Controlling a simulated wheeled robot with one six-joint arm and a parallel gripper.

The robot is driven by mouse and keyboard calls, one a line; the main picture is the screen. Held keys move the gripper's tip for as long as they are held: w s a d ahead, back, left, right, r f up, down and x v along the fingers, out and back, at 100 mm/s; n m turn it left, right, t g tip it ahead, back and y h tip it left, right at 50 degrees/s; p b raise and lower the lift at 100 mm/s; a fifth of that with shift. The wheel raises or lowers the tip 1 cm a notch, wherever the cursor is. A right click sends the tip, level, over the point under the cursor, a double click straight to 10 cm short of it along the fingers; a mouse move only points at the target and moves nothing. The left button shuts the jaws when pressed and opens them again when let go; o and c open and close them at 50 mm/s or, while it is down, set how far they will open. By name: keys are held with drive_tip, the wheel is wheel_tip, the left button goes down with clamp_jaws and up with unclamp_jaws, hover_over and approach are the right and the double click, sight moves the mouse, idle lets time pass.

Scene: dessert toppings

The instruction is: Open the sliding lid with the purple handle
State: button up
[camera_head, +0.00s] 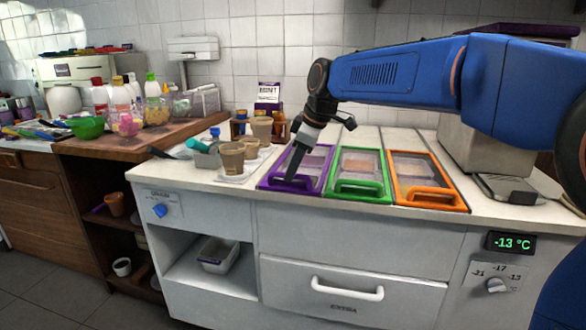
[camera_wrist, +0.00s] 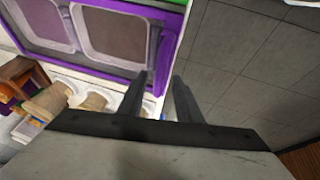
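The lid with the purple handle and frame (camera_head: 309,187) is the leftmost of three coloured lids on the white counter unit in the head view. Its clear panel appears to cover the compartment. In the wrist view its purple frame (camera_wrist: 162,45) crosses the top, with pale panes inside it. My gripper (camera_head: 290,178) points down over the front left part of the purple lid. In the wrist view my gripper (camera_wrist: 160,77) has its two fingers apart, with nothing seen held between them. The left fingertip overlaps the purple edge; I cannot tell whether it touches.
A green-framed lid (camera_head: 360,191) and an orange-framed lid (camera_head: 430,199) lie to the right. Paper cups (camera_head: 231,158) stand close to the left of the purple lid. A display (camera_head: 511,242) reads -13 °C. The counter's front edge runs just before the lids.

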drive_tip(key=shift+w+a+f, duration=0.1)
drive_tip(key=shift+f, duration=0.2)
clamp_jaws()
